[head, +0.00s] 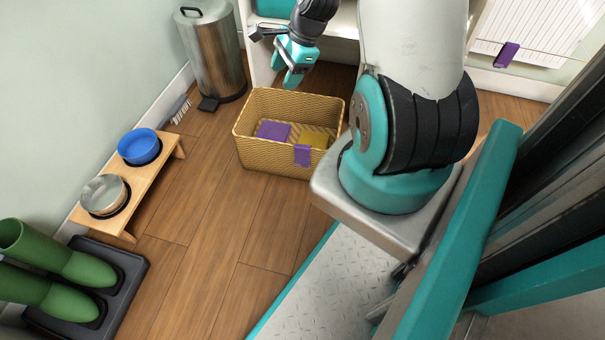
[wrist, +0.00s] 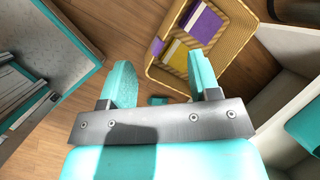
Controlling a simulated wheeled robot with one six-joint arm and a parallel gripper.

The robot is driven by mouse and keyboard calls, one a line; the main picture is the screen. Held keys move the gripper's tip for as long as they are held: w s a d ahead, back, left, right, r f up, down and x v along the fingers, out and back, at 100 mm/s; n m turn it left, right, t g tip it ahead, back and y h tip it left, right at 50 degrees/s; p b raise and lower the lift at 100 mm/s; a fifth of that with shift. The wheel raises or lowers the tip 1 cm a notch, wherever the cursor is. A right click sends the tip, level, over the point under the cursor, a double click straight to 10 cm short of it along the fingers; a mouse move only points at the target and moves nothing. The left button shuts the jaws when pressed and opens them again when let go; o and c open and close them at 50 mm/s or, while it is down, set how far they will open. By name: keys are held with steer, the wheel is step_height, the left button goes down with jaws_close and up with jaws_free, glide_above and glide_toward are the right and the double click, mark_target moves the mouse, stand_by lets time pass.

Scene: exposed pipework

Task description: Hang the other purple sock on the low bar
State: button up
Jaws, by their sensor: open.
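One purple sock (head: 507,54) hangs on a thin low bar (head: 550,54) in front of the radiator at the upper right. A woven basket (head: 252,157) stands on the floor, and it also shows in the wrist view (wrist: 245,48). Inside lies a flat purple cloth (head: 273,131), seen too in the wrist view (wrist: 207,25). A purple sock-like piece (head: 302,155) drapes over the basket's near rim; it shows in the wrist view (wrist: 157,47). My gripper (head: 292,80) is above and behind the basket, open and empty; its fingers show in the wrist view (wrist: 162,75).
A mustard cloth (head: 313,138) lies in the basket. A bowl stand (head: 150,180) and green boots (head: 60,262) are farther forward. White shelving (head: 338,20) is behind my gripper. Floor left of the basket is clear.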

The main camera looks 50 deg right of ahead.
mark_target(304, 146)
steer(key=s+d+f+m+h+b, duration=0.1)
steer(key=s+d+f+m+b, duration=0.3)
steer(key=f, duration=0.6)
steer(key=s+d+f+m+b, duration=0.25)
steer(key=d+f+m, duration=0.2)
steer(key=f, duration=0.45)
steer(key=b+x, duration=0.2)
steer(key=x, duration=0.1)
steer(key=b+x, duration=0.3)
steer(key=x, duration=0.1)
steer(key=b+x, duration=0.2)
steer(key=x, duration=0.2)
steer(key=shift+w+d+f+b, duration=0.1)
steer(key=shift+w+d+b, duration=0.15)
steer(key=shift+d+b, duration=0.15)
steer(key=b+x, duration=0.2)
steer(key=x, duration=0.1)
steer(key=b+x, duration=0.2)
steer(key=b, duration=0.1)
steer(key=shift+w+a+f, duration=0.15)
steer(key=shift+w+f, duration=0.15)
steer(key=shift+w, duration=0.05)
steer(key=shift+r, duration=0.1)
steer(key=shift+c, duration=0.2)
steer(key=c, duration=1)
